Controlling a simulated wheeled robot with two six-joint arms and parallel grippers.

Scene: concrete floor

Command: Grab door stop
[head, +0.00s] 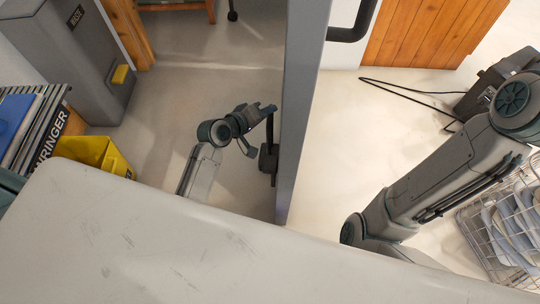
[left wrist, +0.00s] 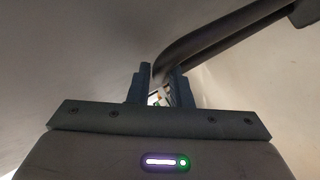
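A grey door (head: 303,90) stands edge-on in the middle of the head view. A dark bar-like piece (head: 270,163) sits at its left face; I cannot tell whether it is a handle or the door stop. My left gripper (head: 259,130) is beside that piece, its fingers apart and pointing at the door. In the left wrist view, a dark curved bar (left wrist: 215,36) comes down from the upper right, and its lower end reaches the gap between the fingers (left wrist: 160,88). I see no clear grip on it. My right gripper is not in view.
A grey bin (head: 75,60) and a yellow box (head: 95,153) stand at left. A black handle (head: 353,25) is on the door's right side. A wire rack of dishes (head: 510,225) and a dark case (head: 490,85) with a cable are at right. Floor left of the door is clear.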

